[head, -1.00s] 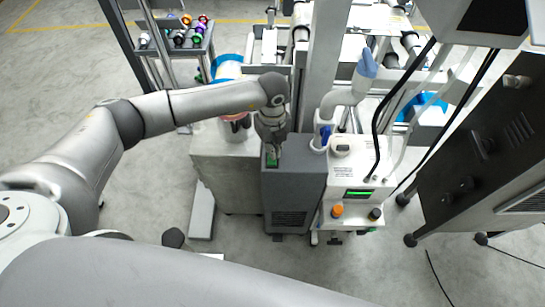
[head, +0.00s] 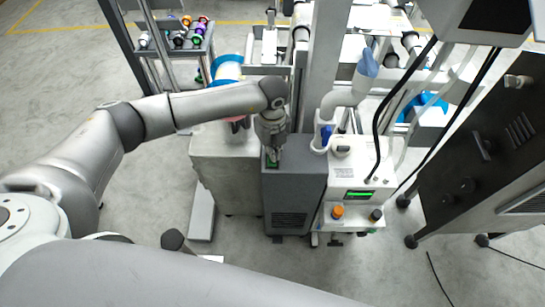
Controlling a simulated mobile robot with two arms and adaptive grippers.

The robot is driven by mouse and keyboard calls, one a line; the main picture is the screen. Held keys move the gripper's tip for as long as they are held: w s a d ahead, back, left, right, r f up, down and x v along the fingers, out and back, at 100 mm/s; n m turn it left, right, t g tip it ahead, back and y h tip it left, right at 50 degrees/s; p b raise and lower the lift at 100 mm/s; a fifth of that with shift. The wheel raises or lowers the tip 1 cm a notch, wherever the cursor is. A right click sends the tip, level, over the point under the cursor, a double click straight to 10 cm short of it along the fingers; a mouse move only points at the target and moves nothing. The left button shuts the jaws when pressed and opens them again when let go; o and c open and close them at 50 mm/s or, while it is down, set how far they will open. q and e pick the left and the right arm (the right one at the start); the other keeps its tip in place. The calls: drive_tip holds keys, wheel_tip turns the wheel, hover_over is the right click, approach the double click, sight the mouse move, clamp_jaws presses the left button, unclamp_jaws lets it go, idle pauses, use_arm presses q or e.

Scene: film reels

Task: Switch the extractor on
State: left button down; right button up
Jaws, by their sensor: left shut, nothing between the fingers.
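The extractor appears to be the dark grey cabinet (head: 300,180) with a louvred front, in the middle of the head view. A white jointed duct with a blue hood (head: 367,65) rises at its back right corner. A small green switch (head: 273,164) shows on the cabinet's top, near its left edge. My left gripper (head: 272,157) points down right at this switch, shut and empty. Its fingers hide part of the switch, and I cannot tell whether they touch it or whether it is pressed. My right gripper is not in view.
A white unit (head: 352,185) with a lit green display, an orange knob and a black knob stands right of the cabinet. A pale grey box (head: 225,175) stands on its left. A grey post and black cables rise close by. The floor at the left is clear.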

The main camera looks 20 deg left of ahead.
use_arm(q)
drive_tip(key=shift+r+p, duration=2.55)
drive_tip(key=shift+r, duration=0.9)
